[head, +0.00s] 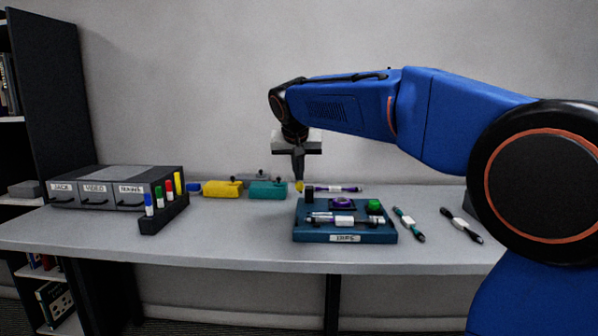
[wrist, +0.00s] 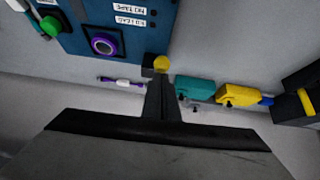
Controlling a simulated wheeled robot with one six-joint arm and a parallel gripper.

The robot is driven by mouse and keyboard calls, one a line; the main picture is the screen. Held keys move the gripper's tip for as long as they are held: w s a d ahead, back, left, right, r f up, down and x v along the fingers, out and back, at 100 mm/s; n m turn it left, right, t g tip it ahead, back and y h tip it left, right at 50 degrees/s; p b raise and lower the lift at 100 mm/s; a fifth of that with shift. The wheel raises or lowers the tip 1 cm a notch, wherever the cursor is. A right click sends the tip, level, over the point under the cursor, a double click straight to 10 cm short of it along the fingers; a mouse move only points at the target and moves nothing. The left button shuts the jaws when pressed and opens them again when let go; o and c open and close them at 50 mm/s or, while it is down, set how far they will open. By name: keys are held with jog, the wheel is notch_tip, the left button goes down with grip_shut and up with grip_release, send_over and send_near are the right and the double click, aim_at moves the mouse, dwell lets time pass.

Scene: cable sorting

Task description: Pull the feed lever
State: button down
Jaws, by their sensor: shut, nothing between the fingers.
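A blue machine (head: 312,237) stands on the table, right of the middle in the head view; its panel also shows at the top of the wrist view (wrist: 90,18). A yellow knob (head: 299,187), which looks like the end of the feed lever, sits at the machine's left back corner. In the wrist view the yellow knob (wrist: 161,63) is right at my fingertips. My gripper (head: 298,178) points down over the knob, with its fingers shut and nothing between them. Whether the fingertips touch the knob I cannot tell. The lever's arm is mostly hidden.
A green button (head: 374,206) and a purple ring (head: 342,202) are on the machine. Teal (head: 268,190) and yellow (head: 222,188) connectors lie to its left, near a marker holder (head: 164,215) and drawers (head: 115,187). Several cables lie behind and right. The front left table is clear.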

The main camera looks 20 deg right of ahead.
jog(key=shift+s, duration=0.1)
jog(key=shift+s+a+f+t, duration=0.25)
jog(key=shift+s+f+t, duration=0.5)
jog(key=shift+f, duration=0.15)
jog(key=f, duration=0.1)
jog(key=s+f, duration=0.1)
jog(key=f, duration=0.1)
jog(key=shift+s+a+h, duration=0.2)
jog(key=shift+a+h, duration=0.05)
jog(key=shift+h, duration=0.05)
jog(key=shift+s+a+f, duration=0.1)
jog(key=shift+s+f, duration=0.1)
jog(key=shift+f, duration=0.55)
jog(key=shift+s+f, duration=0.15)
jog(key=shift+f, duration=0.55)
